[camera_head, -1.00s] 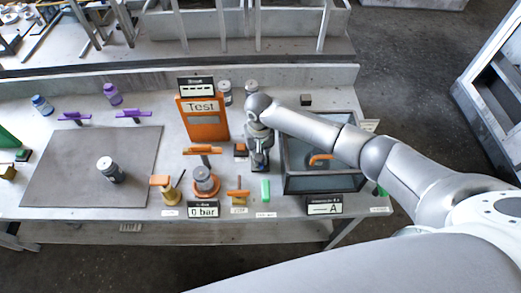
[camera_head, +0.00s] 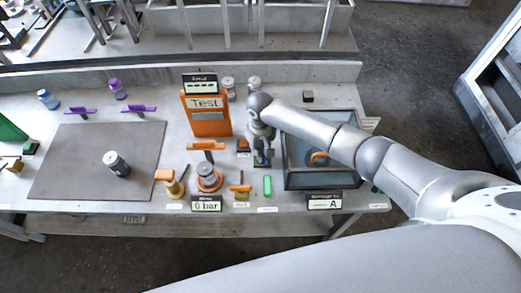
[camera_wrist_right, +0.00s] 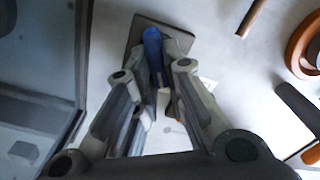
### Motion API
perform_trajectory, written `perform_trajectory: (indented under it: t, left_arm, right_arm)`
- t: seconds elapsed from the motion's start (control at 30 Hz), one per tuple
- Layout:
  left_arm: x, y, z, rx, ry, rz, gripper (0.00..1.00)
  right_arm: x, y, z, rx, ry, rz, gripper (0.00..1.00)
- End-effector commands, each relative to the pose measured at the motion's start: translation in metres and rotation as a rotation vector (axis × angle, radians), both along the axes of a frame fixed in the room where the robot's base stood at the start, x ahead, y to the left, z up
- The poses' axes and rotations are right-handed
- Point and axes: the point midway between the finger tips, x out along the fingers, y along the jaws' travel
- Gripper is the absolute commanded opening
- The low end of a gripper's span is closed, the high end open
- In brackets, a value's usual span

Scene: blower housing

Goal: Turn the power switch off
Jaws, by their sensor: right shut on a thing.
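What looks like the power switch is a blue lever (camera_wrist_right: 152,45) on a dark base plate (camera_wrist_right: 178,40) in the wrist view. My right gripper (camera_wrist_right: 158,75) reaches down to it from above, its fingers close together around the lever and shut on it. In the head view my right gripper (camera_head: 262,158) stands at the switch, just left of the glass-topped box, and largely hides it. I cannot read an on or off mark. My left gripper is not in view.
The glass-topped box (camera_head: 290,178) is close on the right. An orange Test board (camera_head: 208,122) stands behind left. An orange-based round part (camera_head: 208,178), a green block (camera_head: 267,186) and a 0 bar display (camera_head: 206,204) are nearby. The grey mat (camera_head: 75,165) holds one jar.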

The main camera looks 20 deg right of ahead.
Motion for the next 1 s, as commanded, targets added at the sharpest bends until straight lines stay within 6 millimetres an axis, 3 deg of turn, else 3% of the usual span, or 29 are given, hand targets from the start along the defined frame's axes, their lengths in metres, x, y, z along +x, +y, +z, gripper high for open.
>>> perform_trajectory:
  t: [0.17, 0.2, 0.33, 0.73, 0.87, 1.0]
  left_arm:
    - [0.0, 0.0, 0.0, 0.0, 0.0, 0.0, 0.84]
    - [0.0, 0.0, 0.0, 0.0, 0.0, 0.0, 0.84]
    - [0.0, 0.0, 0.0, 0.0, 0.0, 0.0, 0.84]
    - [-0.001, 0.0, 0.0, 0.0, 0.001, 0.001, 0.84]
    - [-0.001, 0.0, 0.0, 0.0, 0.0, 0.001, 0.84]
    - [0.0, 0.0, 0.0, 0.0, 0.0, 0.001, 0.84]
  right_arm:
    - [0.0, 0.0, 0.0, -0.001, -0.001, 0.005, 0.0]
    - [0.0, 0.0, 0.0, 0.0, -0.002, 0.005, 0.17]
    - [0.0, 0.0, 0.0, -0.001, -0.001, 0.003, 0.33]
    - [0.001, 0.0, 0.005, 0.0, -0.001, 0.001, 0.33]
    - [0.001, 0.0, 0.022, 0.002, -0.003, 0.003, 0.33]
    - [0.002, 0.0, 0.052, 0.002, -0.006, 0.002, 0.33]
